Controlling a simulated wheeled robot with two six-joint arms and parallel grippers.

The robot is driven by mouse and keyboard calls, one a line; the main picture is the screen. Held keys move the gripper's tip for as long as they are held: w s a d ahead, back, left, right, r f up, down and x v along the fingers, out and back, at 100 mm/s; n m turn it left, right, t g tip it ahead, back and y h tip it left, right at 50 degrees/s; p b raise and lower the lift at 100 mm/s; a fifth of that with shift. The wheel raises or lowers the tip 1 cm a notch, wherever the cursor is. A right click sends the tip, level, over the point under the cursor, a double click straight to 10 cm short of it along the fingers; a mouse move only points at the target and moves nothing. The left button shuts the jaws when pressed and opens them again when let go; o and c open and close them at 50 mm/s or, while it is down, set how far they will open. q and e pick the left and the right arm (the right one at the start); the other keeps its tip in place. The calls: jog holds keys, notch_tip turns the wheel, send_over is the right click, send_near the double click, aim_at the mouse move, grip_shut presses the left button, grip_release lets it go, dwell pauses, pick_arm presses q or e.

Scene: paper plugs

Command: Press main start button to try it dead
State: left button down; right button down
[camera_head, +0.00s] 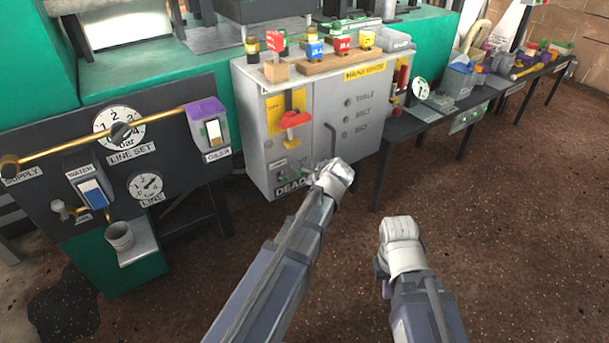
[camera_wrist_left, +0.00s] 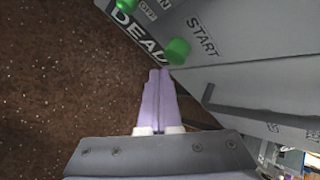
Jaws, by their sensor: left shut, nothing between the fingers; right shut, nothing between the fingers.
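The grey cabinet (camera_head: 345,110) has a yellow label at its top and a DEAD label low on its front. In the left wrist view, a round green button (camera_wrist_left: 177,50) sits beside the word START, next to the DEAD label (camera_wrist_left: 138,32). My left gripper (camera_wrist_left: 160,73) is shut and empty, its lilac fingertips just short of the green button in the picture; I cannot tell whether they touch. In the head view my left gripper (camera_head: 335,177) is at the cabinet's lower front and hides the button. My right gripper (camera_head: 384,285) is shut and empty, away from the cabinet.
A red handle (camera_head: 295,119) is on the cabinet's front, and a dark bar handle (camera_wrist_left: 255,112) stands out right of the button. Coloured blocks stand on the cabinet top. A gauge panel (camera_head: 120,175) is at left, a bench (camera_head: 408,126) at right.

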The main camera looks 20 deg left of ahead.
pick_arm(q)
jog(key=shift+s+d, duration=0.75)
jog(key=shift+d, duration=0.25)
jog(key=shift+s+d, duration=0.75)
jog(key=shift+d, duration=0.2)
jog(key=s+d+r+n+g+h+p, duration=0.25)
jog(key=s+d+n+p, duration=0.35)
jog(key=s, duration=0.5)
jog(key=s+d+r+n+g+h+p, duration=0.2)
jog(key=s+d+r+n+g+p, duration=0.25)
jog(key=s, duration=0.65)
notch_tip(320, 180, up, 36)
jog(key=d+n+p, duration=0.1)
jog(key=p, duration=3.8)
jog(key=shift+s+d, duration=0.2)
jog(key=shift+d, duration=0.05)
